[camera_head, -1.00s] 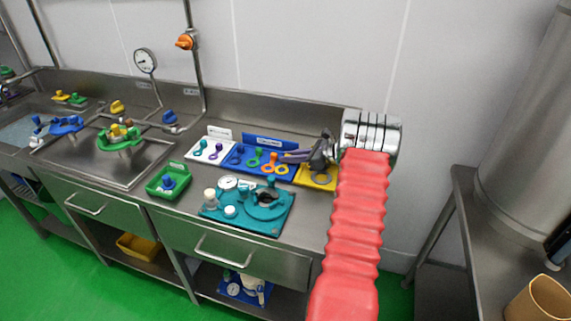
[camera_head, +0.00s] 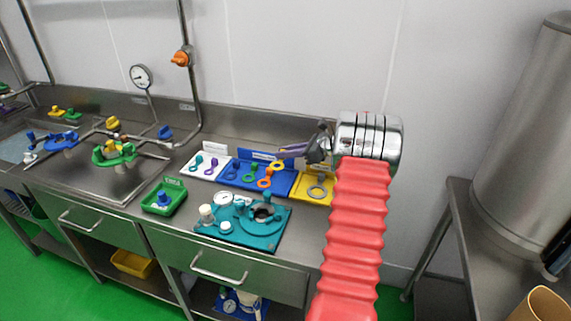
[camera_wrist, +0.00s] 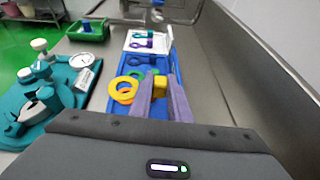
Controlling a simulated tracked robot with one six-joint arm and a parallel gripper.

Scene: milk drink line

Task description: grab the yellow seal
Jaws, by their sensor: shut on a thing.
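The yellow seal (camera_head: 277,165) has a ring and a block-like handle. In the wrist view its yellow handle (camera_wrist: 160,87) sits between the two purple-grey fingers of my gripper (camera_wrist: 161,92). My gripper (camera_head: 281,153) is shut on this handle and comes in from the right, above the blue tray (camera_head: 240,182). The seal's ring sticks out on the side toward the bench front and appears raised above the tray. The left finger hides the part between handle and ring in the wrist view.
An orange seal (camera_head: 265,182), a green one (camera_head: 248,175) and a blue one lie on the blue tray. A white tray (camera_head: 198,172) is to the left. A yellow tray (camera_head: 303,188) with a grey ring is to the right. A teal fixture (camera_head: 265,235) stands in front.

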